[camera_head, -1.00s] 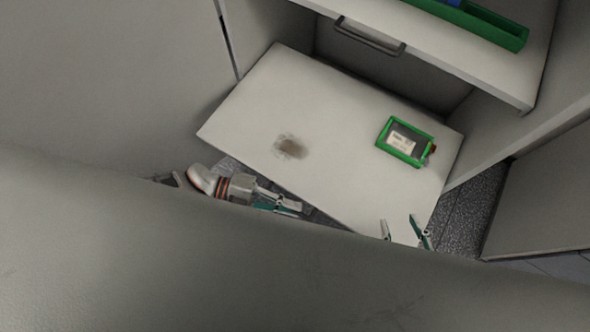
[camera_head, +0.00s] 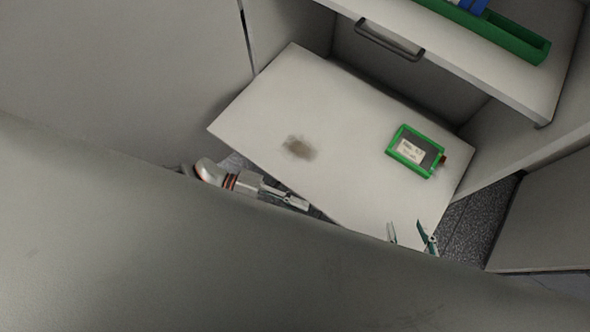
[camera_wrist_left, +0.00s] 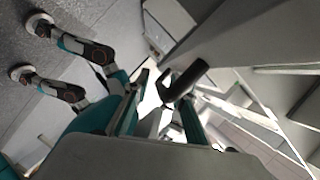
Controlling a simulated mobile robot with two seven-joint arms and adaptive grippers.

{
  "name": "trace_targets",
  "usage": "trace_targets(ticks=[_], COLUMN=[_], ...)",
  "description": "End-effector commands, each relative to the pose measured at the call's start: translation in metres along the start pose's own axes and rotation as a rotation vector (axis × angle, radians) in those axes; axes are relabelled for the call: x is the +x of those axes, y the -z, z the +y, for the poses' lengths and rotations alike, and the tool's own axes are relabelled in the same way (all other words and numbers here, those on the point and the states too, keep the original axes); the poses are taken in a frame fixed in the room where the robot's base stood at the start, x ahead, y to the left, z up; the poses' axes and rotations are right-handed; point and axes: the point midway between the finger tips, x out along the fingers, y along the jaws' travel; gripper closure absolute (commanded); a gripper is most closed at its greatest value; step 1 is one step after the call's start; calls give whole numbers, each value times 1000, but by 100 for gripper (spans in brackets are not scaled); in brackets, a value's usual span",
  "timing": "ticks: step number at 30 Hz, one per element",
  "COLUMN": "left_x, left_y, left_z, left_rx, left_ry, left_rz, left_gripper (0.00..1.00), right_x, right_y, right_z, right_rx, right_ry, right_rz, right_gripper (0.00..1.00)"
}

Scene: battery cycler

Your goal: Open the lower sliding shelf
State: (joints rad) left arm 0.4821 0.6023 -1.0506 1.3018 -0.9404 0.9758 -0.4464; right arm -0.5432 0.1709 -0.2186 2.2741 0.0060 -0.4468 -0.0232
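The lower sliding shelf (camera_head: 340,110) is a white board pulled well out of the cabinet. It carries a green-framed device and a dark smudge. My left gripper (camera_head: 292,202) is at its near front edge, on the left. In the left wrist view a dark handle bar (camera_wrist_left: 186,80) lies at the fingertips of the left gripper (camera_wrist_left: 162,100). The fingers look apart, with the bar between or just in front of them; contact cannot be told. My right gripper (camera_head: 410,236) is open and empty by the shelf's near right corner.
The green-framed device (camera_head: 416,152) lies on the lower shelf's right part. A large grey surface covers the lower foreground. Dark floor shows at right.

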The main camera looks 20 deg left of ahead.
Motion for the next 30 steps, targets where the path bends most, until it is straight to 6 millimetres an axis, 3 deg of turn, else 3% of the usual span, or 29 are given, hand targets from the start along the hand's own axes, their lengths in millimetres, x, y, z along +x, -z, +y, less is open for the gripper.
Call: trace_targets(ticks=[5,19,24,30], left_x=[-16,-103,-117,-120], left_y=[0,0,0,0], left_z=[0,0,0,0], left_rx=[-1,0,-1,0], left_ry=[-1,-2,0,0], left_rz=[-2,-2,-1,-1], left_gripper=[75,75,75,75], right_x=[0,0,0,0], right_y=[-1,-2,-2,-2], right_z=[0,-1,-1,-1], right_rx=[1,3,3,3], right_ry=[0,0,0,0], right_rz=[-2,-5,-5,-5], right_gripper=[60,60,60,60])
